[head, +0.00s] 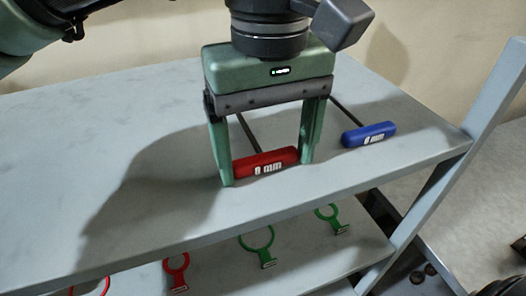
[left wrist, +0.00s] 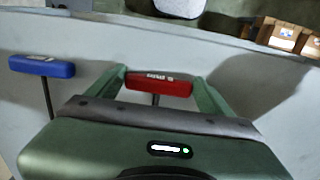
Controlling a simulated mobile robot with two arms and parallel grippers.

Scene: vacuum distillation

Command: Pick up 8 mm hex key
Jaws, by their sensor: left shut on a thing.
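A hex key with a red handle (head: 265,163) and a dark shaft is at the front part of the upper shelf. Its label ends in "mm", but I cannot read the digit surely. My left gripper (head: 267,170) points down and is shut on the red handle, one finger at each end. In the left wrist view the red handle (left wrist: 160,85) also sits between the fingers. I cannot tell whether it touches the shelf. A hex key with a blue handle (head: 369,134) lies apart to the right, its digit also unclear. It also shows in the left wrist view (left wrist: 42,66).
The upper shelf (head: 110,130) is clear on the left, under my arm's shadow. The lower shelf holds green ring-shaped pieces (head: 257,240) and red ones (head: 176,268). A slanted grey post (head: 450,180) stands at the right end. Brown boxes (left wrist: 283,37) show in the left wrist view.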

